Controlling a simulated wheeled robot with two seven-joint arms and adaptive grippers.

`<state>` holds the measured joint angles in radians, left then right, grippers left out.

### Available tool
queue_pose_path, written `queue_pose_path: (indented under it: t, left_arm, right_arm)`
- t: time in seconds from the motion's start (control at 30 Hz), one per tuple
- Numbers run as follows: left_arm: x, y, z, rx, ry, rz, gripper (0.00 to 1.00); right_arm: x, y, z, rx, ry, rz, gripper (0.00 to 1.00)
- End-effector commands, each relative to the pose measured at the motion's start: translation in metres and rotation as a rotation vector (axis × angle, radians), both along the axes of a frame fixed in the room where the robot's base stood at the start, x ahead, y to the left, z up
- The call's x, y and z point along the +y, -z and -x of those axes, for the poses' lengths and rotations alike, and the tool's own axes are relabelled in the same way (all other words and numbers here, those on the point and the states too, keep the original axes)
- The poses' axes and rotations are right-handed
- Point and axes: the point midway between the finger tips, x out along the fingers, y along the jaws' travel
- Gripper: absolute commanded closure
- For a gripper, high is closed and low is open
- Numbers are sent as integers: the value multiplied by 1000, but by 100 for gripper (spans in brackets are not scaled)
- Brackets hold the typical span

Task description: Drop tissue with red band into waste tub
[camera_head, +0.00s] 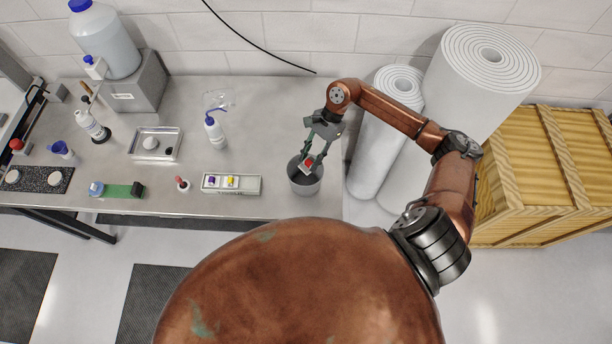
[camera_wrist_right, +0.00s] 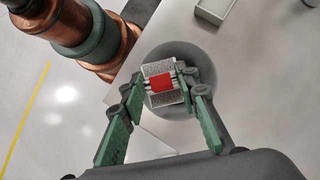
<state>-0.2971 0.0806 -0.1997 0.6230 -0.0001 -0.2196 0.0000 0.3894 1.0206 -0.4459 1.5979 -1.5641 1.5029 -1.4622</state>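The tissue with the red band (camera_head: 307,163) is a small whitish pad with a red strip around its middle. In the right wrist view the tissue (camera_wrist_right: 161,83) lies between the two green fingertips of my right gripper (camera_wrist_right: 160,88), which appear closed on its sides. The waste tub (camera_head: 305,187) is a round grey tub near the right end of the table. My right gripper (camera_head: 315,157) points down over it, with the tissue at the tub's mouth. The tub (camera_wrist_right: 205,58) also shows behind the tissue in the wrist view. My left gripper is not in view.
A pale tray (camera_head: 231,190) with purple and yellow items stands left of the tub. A blue-topped bottle (camera_head: 215,132) stands farther back. White rolls (camera_head: 390,130) and a wooden crate (camera_head: 545,170) stand right of the table (camera_head: 270,120). Other bench items are at the left.

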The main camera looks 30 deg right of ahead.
Motion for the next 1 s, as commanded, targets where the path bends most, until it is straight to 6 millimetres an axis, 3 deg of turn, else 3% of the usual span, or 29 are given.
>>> queue_pose_path:
  t: [0.3, 0.63, 0.77, 1.0]
  left_arm:
    - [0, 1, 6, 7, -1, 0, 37]
    - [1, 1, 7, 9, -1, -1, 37]
    - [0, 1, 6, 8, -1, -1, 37]
    - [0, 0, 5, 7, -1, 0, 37]
  right_arm:
    - [0, 0, 0, 1, 0, 0, 51]
    - [-2, -4, -1, 0, 0, 1, 51]
    - [-11, -18, -3, -1, 0, 4, 51]
    - [-33, -62, -9, -2, 1, 3, 51]
